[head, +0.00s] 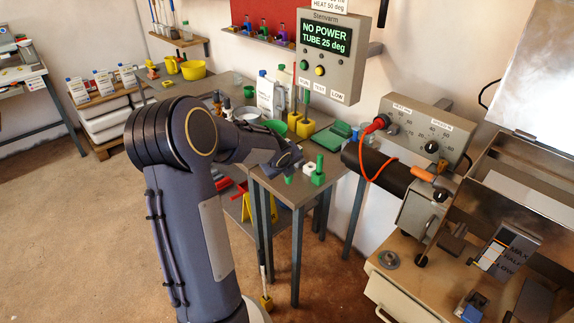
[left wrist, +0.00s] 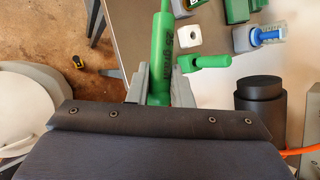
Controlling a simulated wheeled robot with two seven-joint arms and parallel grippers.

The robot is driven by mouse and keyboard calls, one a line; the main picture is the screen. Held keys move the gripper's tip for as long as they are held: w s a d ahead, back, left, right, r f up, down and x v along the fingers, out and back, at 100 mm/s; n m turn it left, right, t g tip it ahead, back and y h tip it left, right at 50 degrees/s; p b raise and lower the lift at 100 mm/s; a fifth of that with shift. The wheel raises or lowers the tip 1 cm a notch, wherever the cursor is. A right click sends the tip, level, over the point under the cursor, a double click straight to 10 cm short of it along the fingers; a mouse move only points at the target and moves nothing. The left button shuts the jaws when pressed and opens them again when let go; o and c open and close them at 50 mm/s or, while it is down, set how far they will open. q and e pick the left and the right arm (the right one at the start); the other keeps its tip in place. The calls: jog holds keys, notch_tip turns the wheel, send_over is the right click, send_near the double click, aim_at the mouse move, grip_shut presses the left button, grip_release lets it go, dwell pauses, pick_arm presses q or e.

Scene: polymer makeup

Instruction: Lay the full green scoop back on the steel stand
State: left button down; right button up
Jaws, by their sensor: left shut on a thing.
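The green scoop's handle (left wrist: 160,50) stands between the fingers of my left gripper (left wrist: 159,88) in the left wrist view, with dark lettering along it. The gripper is shut on it. The scoop's far end runs out of the top of that view, so its bowl and contents are hidden. In the head view my left gripper (head: 287,160) is over the near corner of the grey-topped table (head: 268,184). I cannot pick out the steel stand for sure. My right gripper is not in view.
A dark cylinder (head: 378,168) and a control box (head: 420,133) stand to the right. Yellow holders and bottles crowd the back.

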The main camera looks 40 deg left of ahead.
aim_at(286, 181)
pick_arm(q)
jog(key=shift+f+b, duration=2.9)
jog(key=shift+f, duration=0.1)
jog(key=shift+f+b, duration=0.9)
jog(key=shift+f, duration=0.25)
jog(key=c, duration=1.2)
grip_release()
jog(key=shift+c, duration=0.2)
jog(key=p+v, duration=0.1)
jog(key=v, duration=0.6)
jog(key=shift+s+d+r, duration=0.2)
jog(key=shift+r, duration=0.1)
jog(key=shift+r, duration=0.15)
